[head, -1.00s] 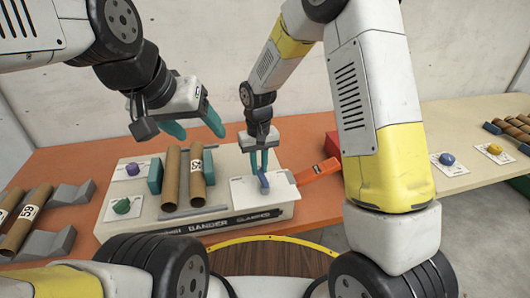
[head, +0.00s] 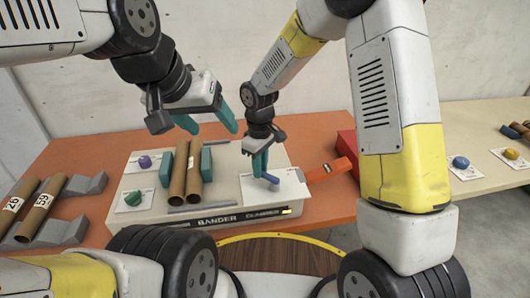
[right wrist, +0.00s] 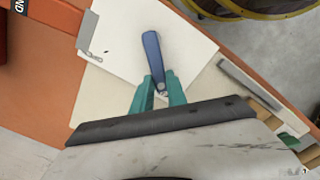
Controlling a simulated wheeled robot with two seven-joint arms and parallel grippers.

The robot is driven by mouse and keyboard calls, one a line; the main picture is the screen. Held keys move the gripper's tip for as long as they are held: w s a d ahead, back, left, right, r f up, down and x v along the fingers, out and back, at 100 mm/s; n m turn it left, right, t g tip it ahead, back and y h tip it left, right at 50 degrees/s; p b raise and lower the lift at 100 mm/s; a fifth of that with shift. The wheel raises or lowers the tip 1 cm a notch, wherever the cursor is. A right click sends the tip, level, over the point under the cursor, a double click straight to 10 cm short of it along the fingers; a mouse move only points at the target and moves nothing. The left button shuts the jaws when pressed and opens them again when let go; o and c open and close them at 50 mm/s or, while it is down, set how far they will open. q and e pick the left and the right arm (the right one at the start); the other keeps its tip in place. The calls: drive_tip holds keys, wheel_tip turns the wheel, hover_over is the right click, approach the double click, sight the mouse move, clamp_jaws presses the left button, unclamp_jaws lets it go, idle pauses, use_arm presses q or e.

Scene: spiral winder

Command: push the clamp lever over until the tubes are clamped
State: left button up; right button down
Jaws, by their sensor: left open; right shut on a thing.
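The blue clamp lever (head: 268,178) lies on a white plate at the right of the banding machine. In the right wrist view the lever (right wrist: 152,55) runs away from my fingers, its near end between them. My right gripper (head: 260,164) is shut on it. My left gripper (head: 212,125) is open and empty above and behind the tubes.
The machine's front (head: 225,219) has a small lit yellow patch (head: 286,211). An orange handle (head: 328,172) sticks out right, near a red box (head: 348,148). Purple (head: 145,161) and green (head: 133,198) knobs sit at left. Labelled tubes (head: 42,204) rest on grey holders farther left.

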idle(0.5)
drive_tip(key=c, duration=1.3)
unclamp_jaws()
drive_tip(key=shift+r, duration=3.9)
drive_tip(key=shift+r, duration=0.1)
drive_tip(key=s+d+r+m+t+y, duration=0.1)
drive_tip(key=s+d+r+m+t, duration=0.35)
drive_tip(key=d+r, duration=0.85)
drive_tip(key=s+d+r+m, duration=0.1)
drive_tip(key=s+d+m, duration=0.1)
drive_tip(key=s, duration=0.2)
drive_tip(key=s+d+r+m+t, duration=0.1)
drive_tip(key=s+d+r+m, duration=0.1)
drive_tip(key=s+d, duration=0.1)
drive_tip(key=s+d+r+m+y, duration=0.1)
drive_tip(key=s+d+m, duration=0.1)
drive_tip(key=s, duration=0.3)
drive_tip(key=shift+s+d+r+m+t, duration=0.2)
drive_tip(key=shift+d+m+t, duration=0.15)
drive_tip(key=shift+m, duration=0.1)
